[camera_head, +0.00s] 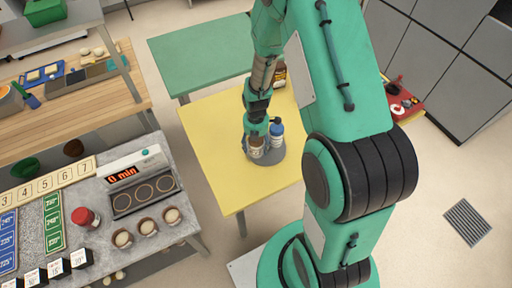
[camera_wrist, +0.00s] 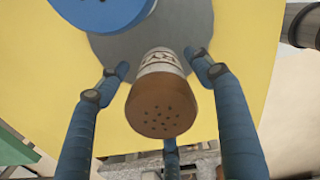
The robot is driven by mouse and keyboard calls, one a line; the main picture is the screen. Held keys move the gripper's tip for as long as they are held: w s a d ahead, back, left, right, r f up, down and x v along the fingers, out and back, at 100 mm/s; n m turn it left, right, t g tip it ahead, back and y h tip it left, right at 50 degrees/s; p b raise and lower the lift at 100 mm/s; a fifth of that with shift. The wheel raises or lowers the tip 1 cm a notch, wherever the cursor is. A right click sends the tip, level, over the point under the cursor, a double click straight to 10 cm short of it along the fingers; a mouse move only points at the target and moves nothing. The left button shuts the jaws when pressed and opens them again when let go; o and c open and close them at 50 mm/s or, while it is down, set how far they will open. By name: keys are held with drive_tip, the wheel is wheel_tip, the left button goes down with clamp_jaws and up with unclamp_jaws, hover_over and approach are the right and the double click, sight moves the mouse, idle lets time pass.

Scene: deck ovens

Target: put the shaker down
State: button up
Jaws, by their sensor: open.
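The shaker (camera_wrist: 161,108) has a brown cap with holes and a pale label with dark print. In the wrist view it stands on a grey round disc (camera_wrist: 200,22), between the blue-grey fingers of my gripper (camera_wrist: 158,70). The fingers are spread, with visible gaps between them and the shaker. In the head view my gripper (camera_head: 257,132) is over the disc (camera_head: 268,160) on the yellow table (camera_head: 225,175), partly covering the shaker (camera_head: 256,151).
A blue-lidded container (camera_wrist: 100,8) stands beside the shaker on the disc; it also shows in the head view (camera_head: 277,130). A dark jar (camera_head: 279,75) stands at the table's back. The table's left and front are clear. A grey counter (camera_head: 95,235) with a timer (camera_head: 140,175) lies left.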

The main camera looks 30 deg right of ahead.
wheel_tip(320, 180, up, 10)
drive_tip(key=shift+f+p, duration=0.1)
drive_tip(key=shift+p, duration=0.35)
idle(0.5)
drive_tip(key=shift+a+r, duration=0.1)
drive_tip(key=shift+r, duration=0.5)
drive_tip(key=s+a+r+m+t, duration=0.1)
drive_tip(key=s+a+r+m, duration=0.35)
drive_tip(key=r, duration=0.75)
drive_tip(key=s+a+r+m+t, duration=0.1)
drive_tip(key=s+r+m+t, duration=0.1)
drive_tip(key=r+m, duration=0.75)
drive_tip(key=s+a+r+m+t, duration=0.2)
drive_tip(key=s+a+r+m, duration=0.2)
drive_tip(key=s+r+m, duration=0.5)
drive_tip(key=s+r, duration=0.6)
drive_tip(key=s, duration=0.1)
drive_tip(key=shift+t, duration=0.3)
